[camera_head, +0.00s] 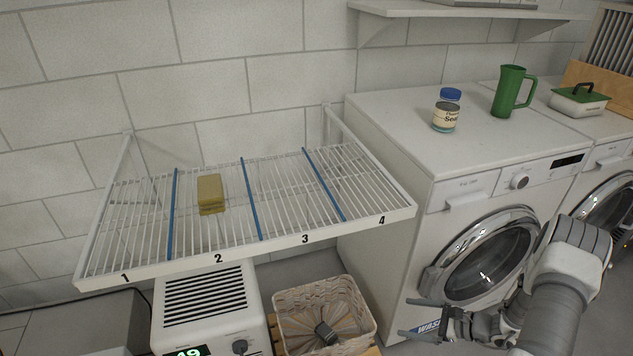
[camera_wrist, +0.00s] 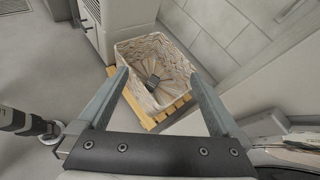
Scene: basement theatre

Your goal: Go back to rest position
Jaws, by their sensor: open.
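My gripper (camera_head: 418,318) is at the lower right in the head view, in front of the washing machine (camera_head: 392,226) and to the right of the wicker basket (camera_head: 287,301). Its two fingers are apart with nothing between them. In the wrist view my gripper (camera_wrist: 160,97) is also open and empty, with the basket (camera_wrist: 130,48) beyond the fingertips. A dark object (camera_wrist: 152,82) lies inside the basket. My arm reaches in from the lower right of the head view.
A white wire rack (camera_head: 285,241) with sections numbered 1 to 4 holds a yellowish block (camera_head: 210,194) in section 2. A blue-lidded jar (camera_head: 447,110) and a green pitcher (camera_head: 511,91) stand on the washer. A white dehumidifier-like appliance (camera_head: 205,305) stands below the rack.

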